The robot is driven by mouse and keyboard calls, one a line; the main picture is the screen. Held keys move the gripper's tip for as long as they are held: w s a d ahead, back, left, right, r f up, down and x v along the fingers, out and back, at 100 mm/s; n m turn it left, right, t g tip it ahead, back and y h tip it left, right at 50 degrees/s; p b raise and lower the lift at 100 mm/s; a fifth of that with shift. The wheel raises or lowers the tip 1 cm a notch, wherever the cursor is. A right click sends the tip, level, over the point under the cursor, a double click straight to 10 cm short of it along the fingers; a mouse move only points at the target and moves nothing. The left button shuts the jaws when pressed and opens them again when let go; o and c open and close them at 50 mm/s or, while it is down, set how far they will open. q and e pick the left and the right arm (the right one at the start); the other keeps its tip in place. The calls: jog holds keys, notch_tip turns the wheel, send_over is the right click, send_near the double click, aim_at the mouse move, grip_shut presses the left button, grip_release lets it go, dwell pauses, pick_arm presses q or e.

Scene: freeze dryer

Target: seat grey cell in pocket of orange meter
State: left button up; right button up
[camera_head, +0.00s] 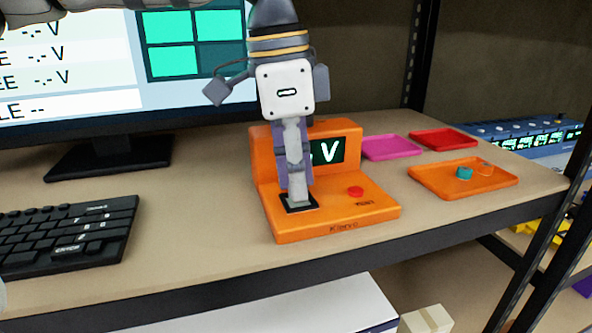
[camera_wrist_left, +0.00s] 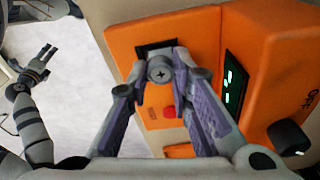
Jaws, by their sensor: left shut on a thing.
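The orange meter (camera_head: 335,222) stands on the bench and shows a "V" on its dark display. Its black-rimmed pocket (camera_head: 287,208) is at the left of its base, with a red button (camera_head: 355,191) to the right. My left gripper (camera_head: 295,172) points down over the pocket, shut on the grey cell (camera_head: 299,197). The cell's plus-marked end (camera_wrist_left: 160,68) faces the left wrist view, between the fingertips. The cell's lower end is at the pocket; I cannot tell how deep it sits. My right gripper (camera_wrist_left: 42,62) shows in the left wrist view, apart from the meter, with fingers spread.
A black keyboard (camera_head: 70,232) and a monitor (camera_head: 110,110) are to the left. Pink (camera_head: 392,147), red (camera_head: 443,139) and orange (camera_head: 500,182) trays lie to the right; the orange one holds a teal piece (camera_head: 464,173). The bench's front edge runs close before the meter.

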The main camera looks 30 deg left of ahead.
pick_arm(q)
jog(key=shift+s+f, duration=0.2)
jog(key=shift+f, duration=1.15)
dwell(1.7)
jog(key=shift+r, duration=0.15)
dwell(0.3)
jog(key=o, duration=1)
jog(key=shift+o, duration=0.2)
jog(key=shift+w, duration=0.15)
jog(key=shift+r, duration=0.4)
